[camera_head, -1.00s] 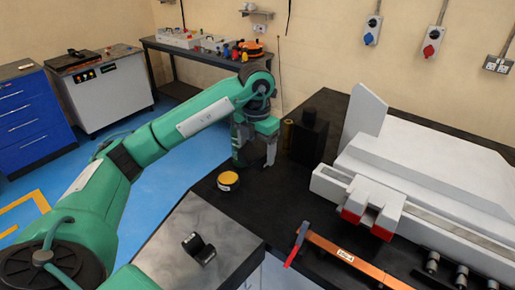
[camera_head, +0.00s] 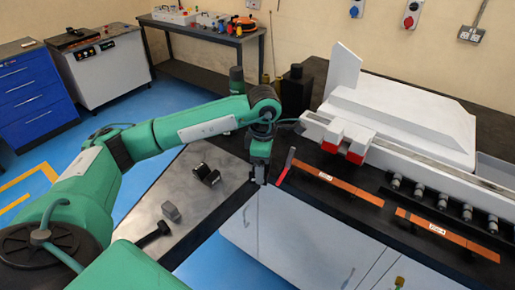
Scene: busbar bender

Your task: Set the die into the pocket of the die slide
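A black notched block (camera_head: 205,173), which looks like the die, lies on the grey metal table top (camera_head: 185,190) left of the bender. I cannot make out the die slide's pocket. My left gripper (camera_head: 259,182) points down at the metal table's right end, to the right of the black block and apart from it. Its fingers are too small to tell open from shut, and I see nothing held. My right gripper is not in view.
A grey block (camera_head: 171,212) and a black handled piece (camera_head: 152,235) lie nearer on the metal table. A dark block (camera_head: 296,90) stands behind my arm.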

